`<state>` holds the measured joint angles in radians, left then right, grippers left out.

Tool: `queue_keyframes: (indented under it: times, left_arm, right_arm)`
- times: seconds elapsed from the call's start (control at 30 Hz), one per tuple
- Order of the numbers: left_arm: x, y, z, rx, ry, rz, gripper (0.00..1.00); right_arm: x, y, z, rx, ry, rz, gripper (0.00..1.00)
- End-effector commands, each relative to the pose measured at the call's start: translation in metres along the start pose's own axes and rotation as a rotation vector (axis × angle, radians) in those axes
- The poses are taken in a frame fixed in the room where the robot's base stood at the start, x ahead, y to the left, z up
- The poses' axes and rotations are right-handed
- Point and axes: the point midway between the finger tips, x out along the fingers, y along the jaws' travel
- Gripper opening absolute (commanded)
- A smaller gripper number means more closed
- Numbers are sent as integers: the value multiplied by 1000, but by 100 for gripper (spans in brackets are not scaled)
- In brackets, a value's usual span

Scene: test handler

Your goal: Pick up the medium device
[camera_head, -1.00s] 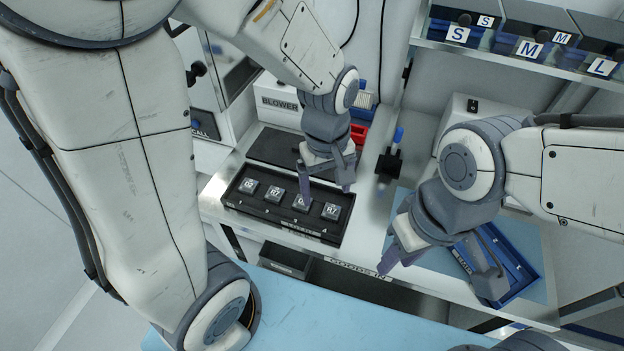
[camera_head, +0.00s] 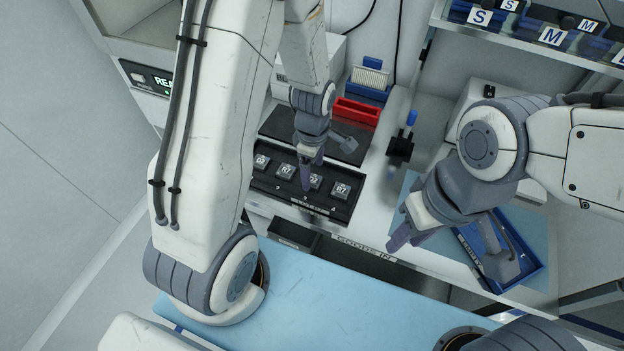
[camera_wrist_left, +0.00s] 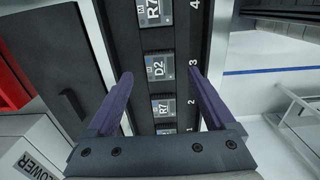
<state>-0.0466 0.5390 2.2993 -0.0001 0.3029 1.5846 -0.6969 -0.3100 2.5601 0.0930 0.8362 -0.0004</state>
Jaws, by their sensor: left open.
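A black tray (camera_head: 347,213) on the bench holds a row of small square devices in numbered slots. The device marked D2 (camera_head: 316,182) is at slot 3, between two marked R7, (camera_head: 286,171) and (camera_head: 341,190). The leftmost device (camera_head: 261,161) has an unclear marking. Size marks are too small to read surely. My left gripper (camera_head: 309,178) is open and empty above the tray. In the left wrist view its purple fingers (camera_wrist_left: 160,75) stand either side of the D2 device (camera_wrist_left: 159,66), apart from it. My right gripper (camera_head: 400,238) hangs beside the blue tray; its opening is unclear.
A blue tray (camera_head: 532,272) lies on a blue mat at the right. Bins marked S and M (camera_head: 553,36) sit on the upper shelf. A light blue surface (camera_head: 340,300) is in front.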

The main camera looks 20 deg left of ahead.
Motion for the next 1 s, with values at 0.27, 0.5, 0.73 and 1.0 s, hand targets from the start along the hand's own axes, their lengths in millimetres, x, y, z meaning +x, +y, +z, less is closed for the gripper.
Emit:
queue_keyframes:
  times: [0.27,0.5,0.73,1.0]
  left_arm:
    - [30,-1,-1,1,0,-2,88]
    - [33,0,0,1,0,0,88]
    - [33,0,0,1,0,-1,4]
    - [33,0,0,1,0,-1,0]
  right_arm:
    - [-5,0,0,0,0,0,37]
    - [-5,0,0,0,0,0,37]
    - [-5,0,0,0,0,0,37]
    - [-5,0,0,0,0,0,37]
